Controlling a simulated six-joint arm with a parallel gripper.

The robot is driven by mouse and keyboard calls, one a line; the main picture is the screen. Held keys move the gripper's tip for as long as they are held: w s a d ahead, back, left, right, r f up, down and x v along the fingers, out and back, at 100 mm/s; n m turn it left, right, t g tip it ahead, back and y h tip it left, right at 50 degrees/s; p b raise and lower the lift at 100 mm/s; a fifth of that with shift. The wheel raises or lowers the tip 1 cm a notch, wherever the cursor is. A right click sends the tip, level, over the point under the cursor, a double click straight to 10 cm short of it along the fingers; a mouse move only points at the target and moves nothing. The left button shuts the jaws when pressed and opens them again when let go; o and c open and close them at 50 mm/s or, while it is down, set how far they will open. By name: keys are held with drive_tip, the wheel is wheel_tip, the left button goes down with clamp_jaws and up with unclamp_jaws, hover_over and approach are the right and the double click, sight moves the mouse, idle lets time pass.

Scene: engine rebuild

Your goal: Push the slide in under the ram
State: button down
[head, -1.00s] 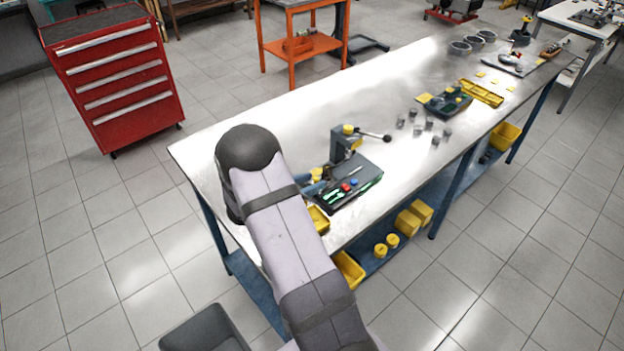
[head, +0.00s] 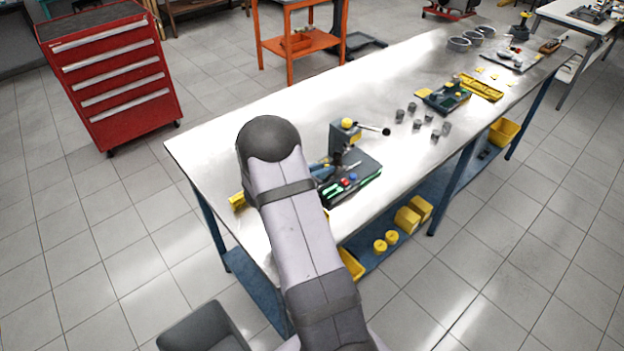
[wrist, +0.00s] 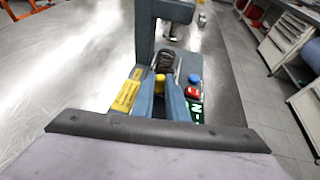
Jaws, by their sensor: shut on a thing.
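The press (head: 343,140) stands on the bench, with its dark base and a red button (head: 344,182) and blue button (head: 353,178) in front. In the wrist view its upright frame (wrist: 142,45) rises ahead, and the ram (wrist: 173,30) hangs at its right. My gripper (wrist: 160,88) is shut on the slide's yellow knob (wrist: 160,80), low at the press base. A dark round part (wrist: 166,59) sits just beyond the knob, below the ram.
The press lever (head: 372,129) sticks out to the right. The bench left of the press is mostly clear.

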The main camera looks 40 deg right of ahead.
sight(335, 162)
drive_tip(key=d+b, duration=0.1)
drive_tip(key=d, duration=0.3)
drive_tip(key=shift+f, duration=0.15)
drive_tip(key=shift+d, duration=0.4)
drive_tip(key=shift+r, duration=0.3)
drive_tip(key=c, duration=2.1)
unclamp_jaws()
drive_tip(key=o, duration=0.4)
drive_tip(key=shift+d+f, duration=0.1)
drive_tip(key=shift+d, duration=0.05)
drive_tip(key=shift+c, duration=0.2)
drive_tip(key=shift+a, duration=0.2)
drive_tip(key=shift+a+r+b, duration=0.2)
drive_tip(key=shift+a+b, duration=0.2)
drive_tip(key=shift+a, duration=0.1)
drive_tip(key=shift+b+v, duration=0.85)
drive_tip(key=shift+v, duration=2.15)
